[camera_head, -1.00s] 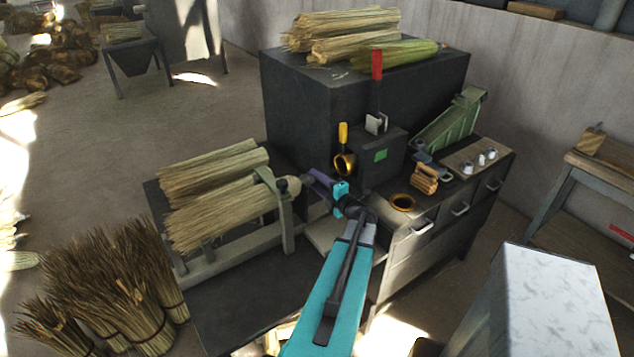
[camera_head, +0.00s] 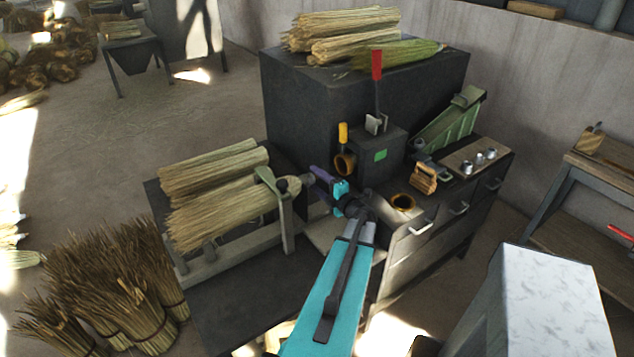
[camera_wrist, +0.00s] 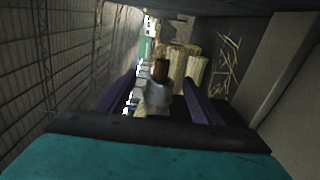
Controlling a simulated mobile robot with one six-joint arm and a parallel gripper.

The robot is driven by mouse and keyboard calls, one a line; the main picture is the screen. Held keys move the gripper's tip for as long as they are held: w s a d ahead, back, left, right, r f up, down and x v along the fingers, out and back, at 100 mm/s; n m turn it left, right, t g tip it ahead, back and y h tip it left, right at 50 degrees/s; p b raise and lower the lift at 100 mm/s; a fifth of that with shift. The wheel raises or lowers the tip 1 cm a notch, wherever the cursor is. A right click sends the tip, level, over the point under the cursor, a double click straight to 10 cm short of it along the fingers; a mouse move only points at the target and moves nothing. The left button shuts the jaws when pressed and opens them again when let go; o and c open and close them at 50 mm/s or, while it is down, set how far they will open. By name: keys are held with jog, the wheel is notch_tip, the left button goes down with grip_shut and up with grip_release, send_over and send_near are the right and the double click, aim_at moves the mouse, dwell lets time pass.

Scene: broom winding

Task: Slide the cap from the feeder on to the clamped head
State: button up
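The clamped head (camera_head: 225,212) is a straw bundle lying in the clamp (camera_head: 290,222), its tapered end pointing at my gripper (camera_head: 311,188). My gripper is just right of that end, with its purple fingers spread apart on either side. In the wrist view a pale grey, rounded piece (camera_wrist: 156,96) lies between the fingers, with a visible gap on the right. It looks like the cap, but blur and shade hide how it sits against the head. The green sloping feeder (camera_head: 450,125) stands at the right of the bench.
Several metal caps (camera_head: 479,158) stand on a board near the feeder. A dark machine box with a red lever (camera_head: 377,65) stands behind my wrist. A copper ring (camera_head: 402,202) lies on the bench. Upright bundles (camera_head: 140,300) stand at lower left. Open floor lies at upper left.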

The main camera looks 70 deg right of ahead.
jog(key=shift+s, duration=0.1)
dwell(0.3)
jog(key=b+v, duration=0.3)
jog(key=v, duration=1)
jog(key=shift+s+a+b, duration=0.2)
jog(key=shift+s+b, duration=0.05)
jog(key=shift+b, duration=0.1)
jog(key=shift+r, duration=0.15)
